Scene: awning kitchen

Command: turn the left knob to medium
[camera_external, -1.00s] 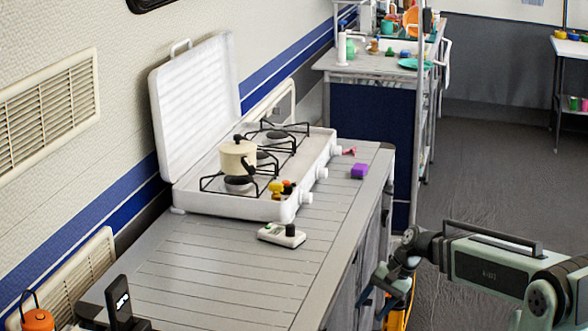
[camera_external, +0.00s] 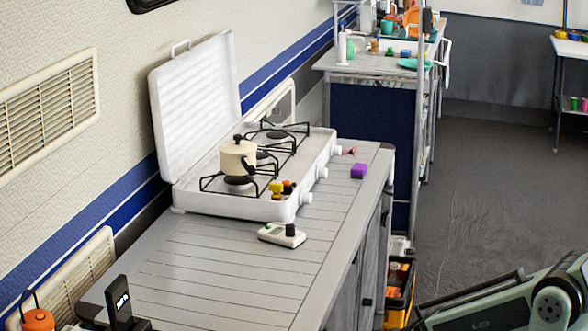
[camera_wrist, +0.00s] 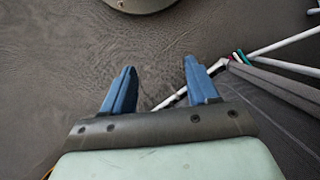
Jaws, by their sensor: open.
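The white camping stove (camera_external: 240,206) stands on the counter with its lid raised. Several white knobs line its right-hand side. The knob nearest the camera (camera_external: 306,198) appears to be the left knob when facing the stove's front; its setting is too small to read. Other knobs are a middle one (camera_external: 322,173) and a far one (camera_external: 337,150). My gripper (camera_wrist: 160,68) shows in the wrist view with its blue fingers apart and nothing between them. It points at the floor, away from the stove, and is not visible in the external view.
A cream pot (camera_external: 239,158) sits on the near burner. A black-and-yellow crate (camera_external: 398,290) stands beside the counter. The floor (camera_external: 480,190) at right is open.

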